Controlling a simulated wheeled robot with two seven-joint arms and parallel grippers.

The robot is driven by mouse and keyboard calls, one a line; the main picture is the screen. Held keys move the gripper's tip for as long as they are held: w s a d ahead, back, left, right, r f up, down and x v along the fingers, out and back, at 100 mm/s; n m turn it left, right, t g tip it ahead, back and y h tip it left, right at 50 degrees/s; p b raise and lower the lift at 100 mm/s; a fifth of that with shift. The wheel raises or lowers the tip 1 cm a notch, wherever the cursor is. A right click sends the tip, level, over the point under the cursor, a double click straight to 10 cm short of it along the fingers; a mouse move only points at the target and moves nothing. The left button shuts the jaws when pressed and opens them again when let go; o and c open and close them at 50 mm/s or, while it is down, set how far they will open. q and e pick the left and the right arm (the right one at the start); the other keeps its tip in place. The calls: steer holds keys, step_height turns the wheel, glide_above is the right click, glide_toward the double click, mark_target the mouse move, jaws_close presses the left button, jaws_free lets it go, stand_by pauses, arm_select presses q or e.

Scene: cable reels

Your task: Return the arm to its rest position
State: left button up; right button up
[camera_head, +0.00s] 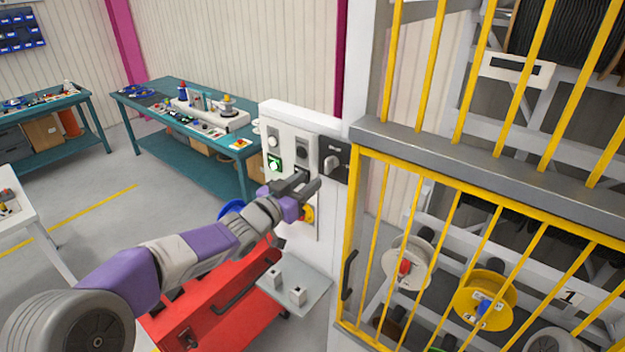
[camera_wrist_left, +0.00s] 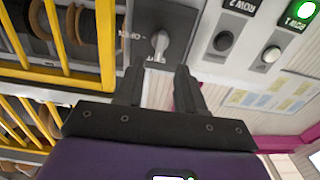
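My left arm reaches from the lower left of the head view to a white control box. My left gripper (camera_head: 304,185) is in front of the box's face, below the dark rotary switch plate (camera_head: 334,158). In the left wrist view the two dark fingers (camera_wrist_left: 158,75) are apart with nothing between them. The switch's grey knob (camera_wrist_left: 159,44) shows just beyond the fingertips, apart from them as far as I can tell. A green button (camera_head: 274,163) is lit; it also shows in the left wrist view (camera_wrist_left: 306,9). My right gripper is not in view.
A yellow-barred cage (camera_head: 352,240) with a dark handle (camera_head: 349,272) holds cable reels, including a yellow one (camera_head: 484,297). A red cabinet (camera_head: 240,312) and a small grey shelf (camera_head: 312,293) lie under the arm. A teal workbench (camera_head: 160,140) stands behind.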

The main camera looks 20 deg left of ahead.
arm_select(q)
steer(key=shift+s, duration=0.1)
stand_by(0.3)
steer(key=s+d+f+n+g+y+b, duration=0.1)
steer(key=d+f+g+b, duration=0.15)
steer(key=f, duration=0.95)
steer(key=s+d+f+n+g+b, duration=0.1)
steer(key=s+f+n+g+b, duration=0.15)
steer(key=f, duration=1.05)
steer(key=s+d+f+n+g+y+b, duration=0.1)
steer(key=f+g+b, duration=0.15)
steer(key=f, duration=0.95)
steer(key=s+d+f+g+b, duration=0.2)
steer(key=s+f+g, duration=0.1)
steer(key=s+f, duration=0.5)
steer(key=s+d+f+n+g+b, duration=0.1)
steer(key=s+d+f+g+b, duration=0.1)
steer(key=s+f, duration=0.7)
steer(key=s+d+f+n+g+b, duration=0.1)
steer(key=s+d+f+g+b, duration=0.1)
steer(key=s+f, duration=0.6)
step_height(320, 180, down, 4)
steer(key=shift+s+d+f+g+b, duration=0.15)
steer(key=shift+s+d+g+b, duration=0.2)
steer(key=shift+g+b, duration=0.5)
